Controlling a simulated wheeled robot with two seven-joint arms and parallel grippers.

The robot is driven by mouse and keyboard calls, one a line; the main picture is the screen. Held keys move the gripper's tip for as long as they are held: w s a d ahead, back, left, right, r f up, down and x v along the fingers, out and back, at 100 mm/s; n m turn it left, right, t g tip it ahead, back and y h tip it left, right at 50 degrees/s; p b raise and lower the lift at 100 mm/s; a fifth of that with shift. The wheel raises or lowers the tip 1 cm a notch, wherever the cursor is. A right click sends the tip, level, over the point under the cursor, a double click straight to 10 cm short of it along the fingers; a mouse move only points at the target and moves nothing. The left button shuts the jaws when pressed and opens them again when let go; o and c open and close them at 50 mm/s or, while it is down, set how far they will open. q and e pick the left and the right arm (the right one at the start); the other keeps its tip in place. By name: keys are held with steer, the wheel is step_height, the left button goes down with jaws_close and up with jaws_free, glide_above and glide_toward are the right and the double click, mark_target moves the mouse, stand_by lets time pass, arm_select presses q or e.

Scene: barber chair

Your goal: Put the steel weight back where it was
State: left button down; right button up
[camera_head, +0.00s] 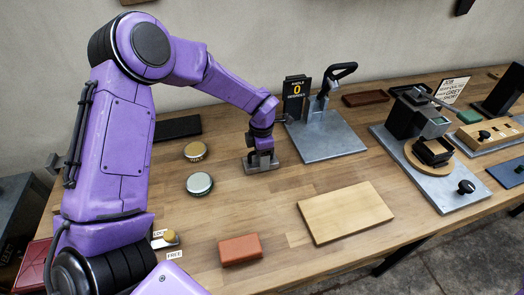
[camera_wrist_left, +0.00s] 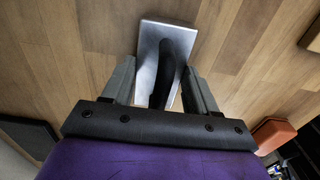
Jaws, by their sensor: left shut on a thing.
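The steel weight (camera_head: 256,166) is a grey metal block on the wooden table, left of the steel plate with the black-handled device. In the left wrist view the steel weight (camera_wrist_left: 150,42) shows as a bright rectangular plate with a dark curved handle. My left gripper (camera_head: 262,151) is above it, pointing down, and is shut on its handle. The fingers of my left gripper (camera_wrist_left: 167,80) stand on both sides of the handle in the left wrist view. The weight looks upright and seems to be at the table surface; any small gap beneath it cannot be told. My right gripper is not in view.
A black mat (camera_head: 178,128), a brass tin (camera_head: 195,151) and a pale green tin (camera_head: 199,184) are to the left. A reddish block (camera_head: 240,249) and a wooden board (camera_head: 345,212) are in front.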

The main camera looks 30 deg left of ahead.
arm_select(q)
steer(key=shift+r, duration=0.1)
steer(key=c, duration=0.7)
jaws_free()
steer(key=shift+s+f, duration=0.1)
steer(key=shift+f, duration=0.1)
steer(key=shift+c, duration=0.2)
steer(key=o, duration=0.4)
steer(key=shift+o, duration=0.2)
steer(key=shift+r, duration=0.1)
step_height(320, 180, up, 12)
steer(key=shift+r+b, duration=0.1)
steer(key=shift+b, duration=0.6)
steer(key=shift+r, duration=0.1)
